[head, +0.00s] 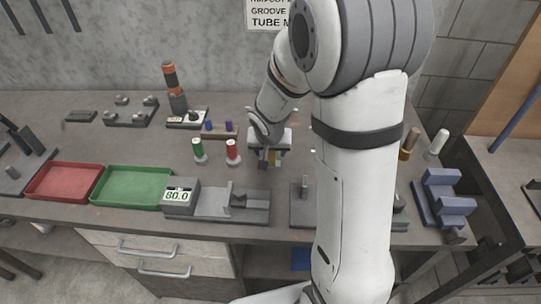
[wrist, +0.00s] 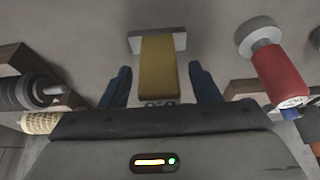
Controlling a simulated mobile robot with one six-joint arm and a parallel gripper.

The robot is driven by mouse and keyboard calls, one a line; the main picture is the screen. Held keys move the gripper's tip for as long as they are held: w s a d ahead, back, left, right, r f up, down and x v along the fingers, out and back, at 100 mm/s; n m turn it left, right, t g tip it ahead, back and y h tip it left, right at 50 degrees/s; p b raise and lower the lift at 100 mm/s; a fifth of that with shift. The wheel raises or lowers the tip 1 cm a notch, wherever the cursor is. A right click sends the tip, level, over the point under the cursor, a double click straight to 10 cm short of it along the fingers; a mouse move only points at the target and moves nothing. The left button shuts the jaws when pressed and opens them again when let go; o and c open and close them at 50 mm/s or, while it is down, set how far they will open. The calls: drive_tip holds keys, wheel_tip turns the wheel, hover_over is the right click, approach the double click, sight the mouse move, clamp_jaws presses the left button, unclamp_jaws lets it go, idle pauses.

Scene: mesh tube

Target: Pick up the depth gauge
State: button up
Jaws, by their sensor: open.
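The depth gauge appears to be the yellow bar with a grey crosspiece at its far end (wrist: 158,62), seen in the wrist view. A small yellow part of it (head: 272,157) shows under my gripper in the head view. My gripper (wrist: 160,84) is open, with one dark blue finger on each side of the yellow bar. Gaps show between the bar and both fingers. In the head view my gripper (head: 269,160) points down at the bench, and its body hides most of the gauge.
A red-capped piece (head: 232,149) and a green-capped piece (head: 198,149) stand left of my gripper. A grey fixture with an 80.0 display (head: 180,197) is in front, beside green (head: 130,187) and red trays (head: 66,182). A blue stepped block (head: 447,198) stands right. My arm hides part of the bench.

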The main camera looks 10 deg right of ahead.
drive_tip(key=shift+c, duration=0.5)
drive_tip(key=c, duration=1.1)
drive_tip(key=shift+r, duration=0.1)
